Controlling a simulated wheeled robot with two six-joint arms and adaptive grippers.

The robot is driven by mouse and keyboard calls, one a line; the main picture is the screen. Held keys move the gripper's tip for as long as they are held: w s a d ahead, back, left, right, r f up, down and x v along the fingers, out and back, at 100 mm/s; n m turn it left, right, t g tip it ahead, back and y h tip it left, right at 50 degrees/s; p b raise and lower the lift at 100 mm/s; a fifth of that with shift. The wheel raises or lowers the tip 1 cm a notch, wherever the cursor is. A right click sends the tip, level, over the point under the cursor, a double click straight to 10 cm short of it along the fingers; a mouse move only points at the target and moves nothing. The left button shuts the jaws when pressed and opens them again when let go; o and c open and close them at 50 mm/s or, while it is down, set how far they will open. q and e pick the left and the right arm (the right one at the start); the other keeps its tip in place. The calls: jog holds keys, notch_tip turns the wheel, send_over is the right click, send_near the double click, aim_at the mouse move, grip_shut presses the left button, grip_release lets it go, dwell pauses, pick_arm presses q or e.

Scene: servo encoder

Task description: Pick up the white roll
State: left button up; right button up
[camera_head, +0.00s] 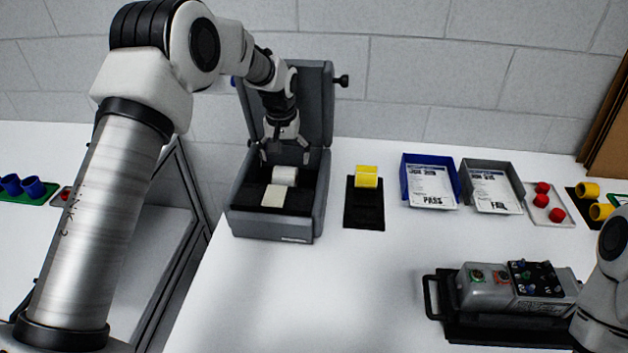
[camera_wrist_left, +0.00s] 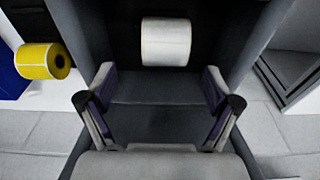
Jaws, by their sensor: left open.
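The white roll (camera_head: 285,176) lies inside the open dark grey box (camera_head: 270,228) at the back of the table. In the left wrist view the white roll (camera_wrist_left: 166,42) is at the top middle, ahead of the fingertips. My left gripper (camera_head: 286,153) reaches down into the box, close above and behind the roll. In the left wrist view its two fingers (camera_wrist_left: 158,88) are spread wide with nothing between them. My right gripper is out of view; only part of the right arm shows at the right edge.
A blue PASS tray (camera_head: 405,191) and grey FAIL tray (camera_head: 515,184) stand further right. A device with buttons (camera_head: 487,291) sits at front right. The front middle table is clear.

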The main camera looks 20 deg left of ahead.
aim_at(285, 170)
pick_arm(q)
jog(key=shift+d+f, duration=0.2)
jog(key=shift+d, duration=0.05)
jog(key=f, duration=0.1)
jog(key=a+f+p, duration=0.1)
jog(key=f, duration=0.1)
jog(key=shift+a+f+p, duration=0.25)
jog(key=shift+a+p, duration=0.05)
jog(key=shift+a, duration=0.1)
jog(key=f, duration=0.2)
jog(key=w+f+p, duration=0.1)
jog(key=f, duration=0.1)
jog(key=shift+d, duration=0.3)
jog(key=shift+a, duration=0.1)
jog(key=shift+s+a, duration=0.1)
jog(key=c, duration=1.3)
